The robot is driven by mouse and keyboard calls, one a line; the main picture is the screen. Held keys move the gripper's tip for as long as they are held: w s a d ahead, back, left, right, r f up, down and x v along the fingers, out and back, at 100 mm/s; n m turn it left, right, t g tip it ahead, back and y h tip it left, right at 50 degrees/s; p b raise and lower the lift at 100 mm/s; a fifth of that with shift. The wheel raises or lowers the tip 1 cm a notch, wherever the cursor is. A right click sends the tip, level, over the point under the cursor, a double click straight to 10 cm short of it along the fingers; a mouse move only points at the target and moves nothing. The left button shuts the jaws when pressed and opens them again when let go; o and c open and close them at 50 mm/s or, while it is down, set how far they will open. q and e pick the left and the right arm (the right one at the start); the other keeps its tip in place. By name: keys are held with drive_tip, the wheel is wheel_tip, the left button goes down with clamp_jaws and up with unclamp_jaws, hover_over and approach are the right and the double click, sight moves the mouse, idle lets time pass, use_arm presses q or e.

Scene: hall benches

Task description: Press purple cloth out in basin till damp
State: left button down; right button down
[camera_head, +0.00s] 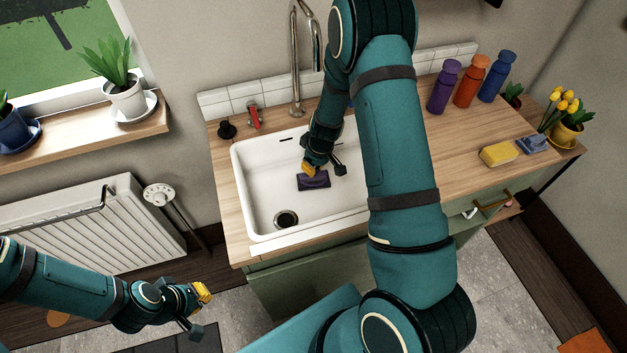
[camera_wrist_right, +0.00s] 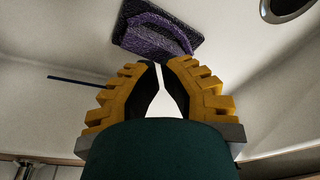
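The purple cloth (camera_head: 314,182) lies folded on the floor of the white basin (camera_head: 258,193), below the tap. It also shows at the top of the right wrist view (camera_wrist_right: 160,32), dark purple with a lighter folded strip. My right gripper (camera_head: 309,171) reaches down into the basin at the cloth's back edge. Its yellow fingers (camera_wrist_right: 162,66) are drawn together with only a narrow gap and hold nothing; I cannot tell whether the tips touch the cloth. My left gripper (camera_head: 205,292) hangs in front of the counter, left of the basin; its finger opening is unclear.
A chrome tap (camera_head: 296,70) and a red handle (camera_head: 254,115) stand behind the basin. The drain (camera_head: 286,218) is at its front left. Purple (camera_head: 443,88), orange (camera_head: 470,82) and blue (camera_head: 495,78) bottles, a yellow sponge (camera_head: 499,154) and potted yellow flowers (camera_head: 566,128) stand right.

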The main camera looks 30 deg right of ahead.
drive_tip(key=shift+f+b, duration=0.95)
drive_tip(key=shift+f, duration=0.25)
drive_tip(key=shift+s+f, duration=0.25)
idle(1.5)
drive_tip(key=shift+a+r, duration=0.1)
drive_tip(key=shift+w+r+p, duration=0.15)
drive_tip(key=shift+r+p, duration=0.4)
drive_tip(key=shift+r, duration=0.4)
drive_tip(key=shift+w+r+p, duration=0.1)
drive_tip(key=shift+r+p, duration=1.8)
drive_tip(key=shift+r, duration=0.85)
